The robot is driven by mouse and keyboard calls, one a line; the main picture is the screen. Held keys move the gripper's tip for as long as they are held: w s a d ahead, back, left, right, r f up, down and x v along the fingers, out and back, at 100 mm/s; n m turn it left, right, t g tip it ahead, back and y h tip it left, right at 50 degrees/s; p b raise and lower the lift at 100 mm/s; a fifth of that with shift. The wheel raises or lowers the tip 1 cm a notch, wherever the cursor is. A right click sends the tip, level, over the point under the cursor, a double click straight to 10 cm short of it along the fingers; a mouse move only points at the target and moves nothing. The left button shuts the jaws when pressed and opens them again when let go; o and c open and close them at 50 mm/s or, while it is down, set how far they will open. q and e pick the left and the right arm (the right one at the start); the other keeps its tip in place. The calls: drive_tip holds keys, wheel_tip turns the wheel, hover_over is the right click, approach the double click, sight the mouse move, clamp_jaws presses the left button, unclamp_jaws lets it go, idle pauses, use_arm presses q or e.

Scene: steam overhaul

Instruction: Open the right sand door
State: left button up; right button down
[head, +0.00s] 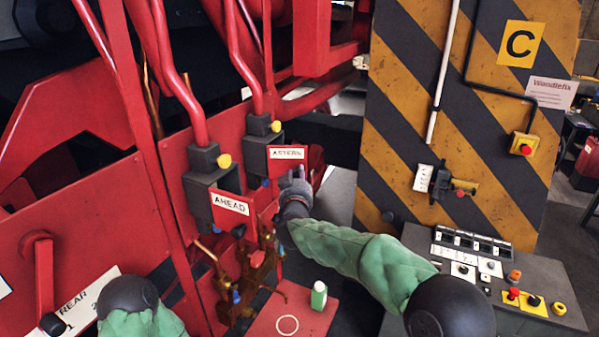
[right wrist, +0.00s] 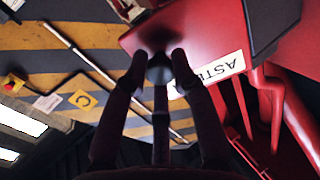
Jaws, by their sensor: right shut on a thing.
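The right sand door is a red plate with a white ASTERN label (head: 287,153), beside a dark grey box with a yellow knob. It also shows from close by in the right wrist view (right wrist: 200,30). My right gripper (head: 298,178) is at the lower edge of this plate. In the right wrist view its dark fingers (right wrist: 160,58) close around a small dark round knob (right wrist: 160,72) against the plate. The door's hinge and how far it stands open are hard to tell. My left gripper is out of view; only its arm shows at bottom left.
A similar red plate labelled AHEAD (head: 230,205) sits lower left. Brass fittings (head: 255,265) and a red stand with a green-and-white bottle (head: 319,295) are below. A striped pillar (head: 400,110) and a control console (head: 480,260) stand to the right.

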drive_tip(key=shift+s+a+f, duration=0.1)
idle(0.4)
drive_tip(key=c, duration=1)
unclamp_jaws()
drive_tip(key=shift+s, duration=0.1)
drive_tip(key=s, duration=1.1)
drive_tip(key=shift+s+a, duration=0.2)
drive_tip(key=shift+s, duration=0.2)
